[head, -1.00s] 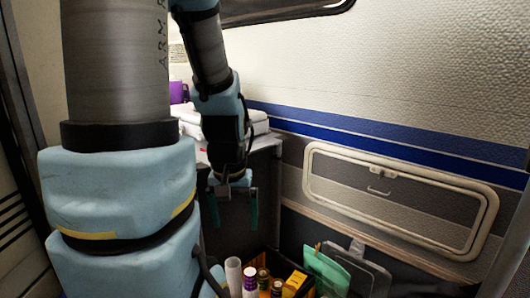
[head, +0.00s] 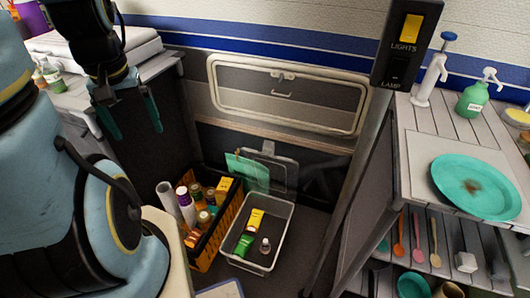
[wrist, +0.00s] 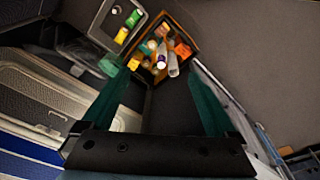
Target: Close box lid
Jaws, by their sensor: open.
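A clear plastic box (head: 281,232) stands open on the floor, with a yellow item, a green item and a small bottle in it. Its translucent grey lid (head: 284,172) is raised behind it, apparently leaning back on the far edge. The box rim also shows at the top of the wrist view (wrist: 127,44). My gripper (head: 132,122) is open and empty, above and to the left of the box and clear of it. In the wrist view its two teal fingers (wrist: 155,95) are spread wide, with dark floor between them.
A black and orange crate (head: 208,250) of bottles and rolls stands close left of the box. A green packet (head: 246,171) is beside the lid. A counter (head: 415,130) with a teal plate (head: 475,186) is at right; another worktop (head: 160,68) is at left.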

